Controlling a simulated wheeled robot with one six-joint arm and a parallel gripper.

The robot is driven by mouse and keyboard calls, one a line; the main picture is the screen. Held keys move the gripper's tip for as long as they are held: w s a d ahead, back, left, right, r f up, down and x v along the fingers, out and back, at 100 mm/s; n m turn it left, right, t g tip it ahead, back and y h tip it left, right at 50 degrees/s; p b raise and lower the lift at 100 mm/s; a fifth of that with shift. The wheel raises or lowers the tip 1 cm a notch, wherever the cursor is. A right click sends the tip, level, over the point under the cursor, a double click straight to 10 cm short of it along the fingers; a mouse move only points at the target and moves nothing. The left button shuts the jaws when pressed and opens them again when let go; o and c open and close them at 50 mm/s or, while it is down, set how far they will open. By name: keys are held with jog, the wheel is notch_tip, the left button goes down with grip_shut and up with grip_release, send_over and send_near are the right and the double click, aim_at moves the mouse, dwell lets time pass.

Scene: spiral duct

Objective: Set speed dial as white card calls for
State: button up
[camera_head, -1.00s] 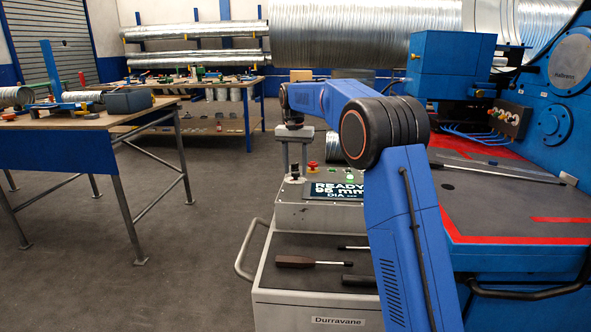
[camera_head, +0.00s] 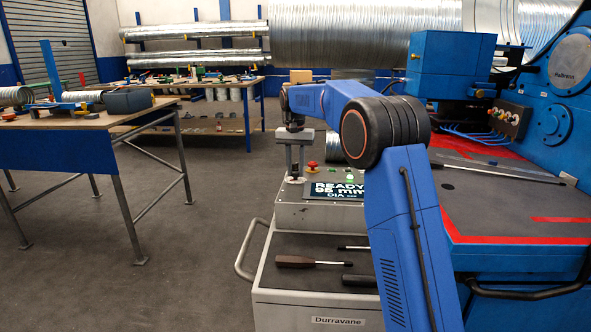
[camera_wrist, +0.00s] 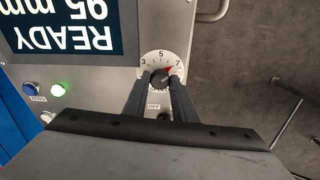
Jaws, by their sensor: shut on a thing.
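The speed dial (camera_wrist: 161,59) is a round white plate with black numbers, of which 3, 5 and 7 show, on the grey console. It carries a dark knob with a red pointer, which lies between 5 and 7, nearer 7. My gripper (camera_wrist: 160,80) is shut on the knob, one dark finger on each side, hiding the lower part of the dial. In the head view my gripper (camera_head: 295,174) points straight down at the console's left top. I cannot make out a white card in either view.
The console's screen (camera_head: 336,191) reads READY, 95 mm. A red button (camera_head: 311,167) stands close to my gripper. A lit green button (camera_wrist: 57,89) and a blue button (camera_wrist: 30,89) sit by the screen. A screwdriver (camera_head: 298,262) lies on the lower tray.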

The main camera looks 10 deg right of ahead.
jog(key=n, duration=0.4)
jog(key=shift+d+n+y, duration=0.1)
jog(key=shift+n+y, duration=0.2)
jog(key=n, duration=0.5)
jog(key=shift+y, duration=0.4)
jog(key=n, duration=0.5)
jog(key=shift+d+n+g+y, duration=0.1)
jog(key=shift+n+g+y, duration=0.2)
jog(key=shift+n, duration=0.1)
jog(key=n, duration=0.5)
jog(key=shift+w, duration=0.15)
jog(key=shift+g, duration=0.3)
jog(key=o, duration=1)
jog(key=shift+o, duration=0.2)
